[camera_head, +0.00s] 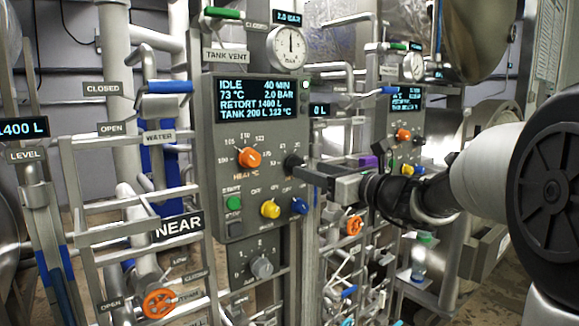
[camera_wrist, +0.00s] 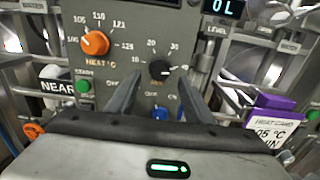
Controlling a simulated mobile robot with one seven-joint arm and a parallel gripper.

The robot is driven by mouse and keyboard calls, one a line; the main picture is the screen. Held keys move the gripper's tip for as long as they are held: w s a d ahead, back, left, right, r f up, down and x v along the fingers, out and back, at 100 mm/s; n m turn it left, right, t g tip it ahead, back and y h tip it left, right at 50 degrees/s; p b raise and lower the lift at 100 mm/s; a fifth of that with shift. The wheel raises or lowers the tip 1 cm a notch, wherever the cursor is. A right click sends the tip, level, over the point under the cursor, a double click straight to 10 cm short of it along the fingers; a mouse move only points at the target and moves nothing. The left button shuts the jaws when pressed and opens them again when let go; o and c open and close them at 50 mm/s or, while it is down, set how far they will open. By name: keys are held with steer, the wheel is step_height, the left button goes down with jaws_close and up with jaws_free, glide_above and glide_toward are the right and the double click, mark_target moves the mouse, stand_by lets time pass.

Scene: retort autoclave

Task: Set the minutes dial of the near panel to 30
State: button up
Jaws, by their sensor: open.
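The near panel (camera_head: 228,147) is grey with a lit display (camera_head: 254,100) reading IDLE, 40 MIN, 73 °C and 2.0 BAR. Its minutes dial (camera_wrist: 160,69) is a black knob with marks 10, 20, 30 and 40 around it. The knob's pointer appears turned to the right, towards 40. In the head view the dial (camera_head: 291,164) is partly hidden by my gripper (camera_head: 312,171). My gripper is open and empty, pointing at the panel. In the wrist view its fingertips (camera_wrist: 158,84) sit just below the knob, one to each side. I cannot tell whether they touch it.
An orange heat dial (camera_head: 249,158) is left of the minutes dial. A green start button (camera_head: 233,203), a yellow knob (camera_head: 270,209) and a blue knob (camera_head: 299,206) are below. A purple-and-white heat card (camera_wrist: 270,118) is at right. Pipes surround the panel.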

steer(key=x, duration=0.5)
steer(key=c, duration=1.1)
steer(key=shift+o, duration=0.2)
